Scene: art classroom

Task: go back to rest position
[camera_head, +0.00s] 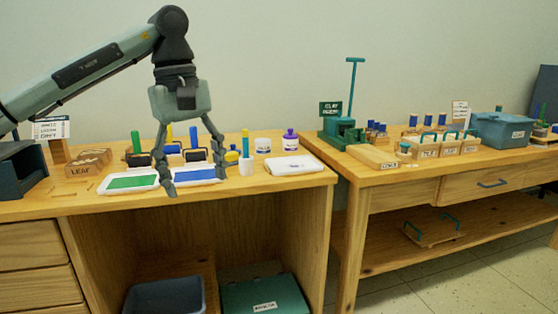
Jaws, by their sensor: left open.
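My left gripper (196,183) comes in from the upper left and points down over the front of the left wooden table (300,181). Its fingers are spread apart with nothing between them. Behind and below it lie a tray with green paint (133,182) and a tray with blue paint (201,175); the fingers partly cover the blue one. I cannot tell whether a fingertip touches the blue tray. My right gripper is not in view.
Brayers, a cup (246,166), jars (290,141) and a folded white cloth (291,166) stand near the gripper. A block marked LEAF (88,163) is at left. The right table (400,183) holds a green clay press (342,130), several stamps and a teal bin (502,130).

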